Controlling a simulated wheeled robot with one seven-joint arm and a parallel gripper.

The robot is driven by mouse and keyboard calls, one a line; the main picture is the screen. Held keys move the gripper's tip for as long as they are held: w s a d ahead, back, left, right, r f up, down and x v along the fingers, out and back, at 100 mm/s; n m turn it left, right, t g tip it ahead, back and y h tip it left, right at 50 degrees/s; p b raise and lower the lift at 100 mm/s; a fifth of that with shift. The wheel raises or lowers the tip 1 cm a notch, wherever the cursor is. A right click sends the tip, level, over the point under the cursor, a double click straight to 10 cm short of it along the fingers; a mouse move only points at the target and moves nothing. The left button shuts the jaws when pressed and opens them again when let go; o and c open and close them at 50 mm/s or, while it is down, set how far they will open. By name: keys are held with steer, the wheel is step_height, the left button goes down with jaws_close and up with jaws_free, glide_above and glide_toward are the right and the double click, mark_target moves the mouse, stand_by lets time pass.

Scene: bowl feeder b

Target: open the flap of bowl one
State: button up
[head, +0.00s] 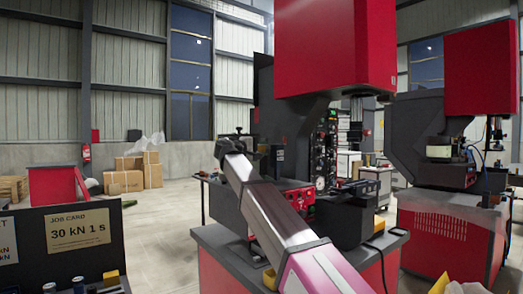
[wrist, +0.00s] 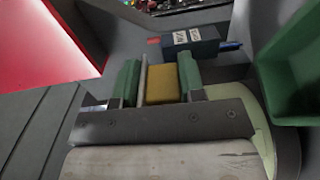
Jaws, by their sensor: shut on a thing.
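My gripper (wrist: 161,76) has two green finger pads in the wrist view. It is shut on a yellow block (wrist: 162,86), with a thin grey strip beside the block on its left. In the head view my arm reaches forward to the front of the near red-and-grey press (head: 335,45); the fingers are too small to make out there. I cannot make out a bowl or a flap for certain in either view. A pale green rounded surface (wrist: 264,125) shows partly behind the gripper at right.
In the wrist view a dark blue labelled block (wrist: 190,47) lies just beyond the fingers. A green bin (wrist: 292,65) is close at right, a red panel (wrist: 50,45) at left. In the head view a second press (head: 480,70) stands right; a job card (head: 78,230) is at lower left.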

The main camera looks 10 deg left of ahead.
steer(key=o, duration=0.8)
steer(key=shift+f, duration=0.1)
steer(key=shift+o, duration=0.2)
steer(key=shift+a, duration=0.1)
steer(key=v, duration=1)
steer(key=shift+s+a, duration=0.25)
steer(key=shift+s, duration=0.05)
